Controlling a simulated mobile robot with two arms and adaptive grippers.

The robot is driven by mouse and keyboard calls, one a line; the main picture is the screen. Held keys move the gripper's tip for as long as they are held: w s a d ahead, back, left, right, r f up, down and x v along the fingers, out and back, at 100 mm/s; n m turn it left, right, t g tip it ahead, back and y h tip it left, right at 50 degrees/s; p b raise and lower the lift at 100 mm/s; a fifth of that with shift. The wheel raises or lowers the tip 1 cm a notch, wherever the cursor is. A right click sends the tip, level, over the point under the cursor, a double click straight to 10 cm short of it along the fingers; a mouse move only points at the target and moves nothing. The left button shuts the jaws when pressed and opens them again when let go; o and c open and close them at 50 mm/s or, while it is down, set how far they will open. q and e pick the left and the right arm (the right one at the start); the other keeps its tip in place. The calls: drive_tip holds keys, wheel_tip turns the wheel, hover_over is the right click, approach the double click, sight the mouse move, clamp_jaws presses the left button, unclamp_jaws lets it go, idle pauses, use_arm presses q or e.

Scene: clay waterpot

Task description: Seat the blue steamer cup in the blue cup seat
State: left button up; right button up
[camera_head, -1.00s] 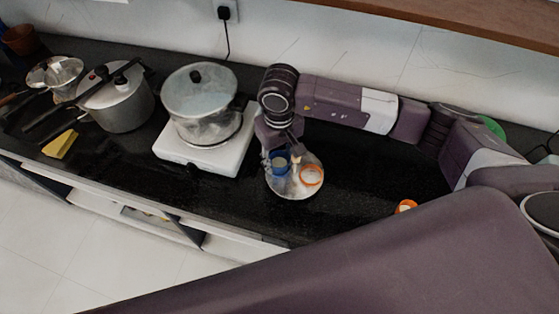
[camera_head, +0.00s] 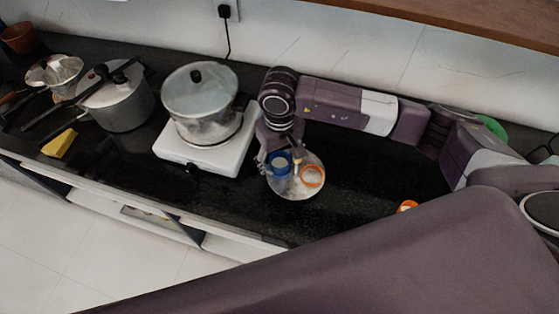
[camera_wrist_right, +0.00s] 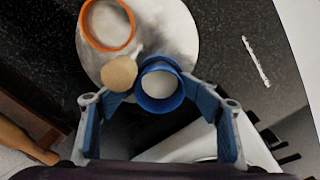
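A blue steamer cup (camera_wrist_right: 158,88) with a pale inside is between the fingertips of my right gripper (camera_wrist_right: 159,84) in the right wrist view. The angled blue finger pads reach its two sides, so the gripper looks shut on it. In the head view the cup (camera_head: 279,163) is at the left part of a round pale plate (camera_head: 293,193). An orange ring (camera_head: 312,176) sits on the plate's right side, and a round wooden knob (camera_wrist_right: 119,73) stands between. The blue cup seat is not distinguishable; the cup may hide it. My left gripper is not in view.
A lidded glass pot (camera_head: 203,105) stands on a white stove (camera_head: 207,158) left of the plate. A pressure cooker (camera_head: 118,103) and a yellow block (camera_head: 60,143) are further left. A small orange object (camera_head: 406,206) lies right of the plate. The black counter between is clear.

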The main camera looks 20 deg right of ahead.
sight(280, 156)
drive_tip(key=shift+r+p, duration=0.8)
drive_tip(key=shift+p, duration=0.15)
drive_tip(key=shift+w+d+r+b, duration=0.1)
drive_tip(key=shift+r+b, duration=0.65)
drive_tip(key=shift+b, duration=0.2)
wheel_tip(280, 156, up, 10)
drive_tip(key=b, duration=0.2)
drive_tip(key=shift+b, duration=0.3)
drive_tip(key=shift+r, duration=0.15)
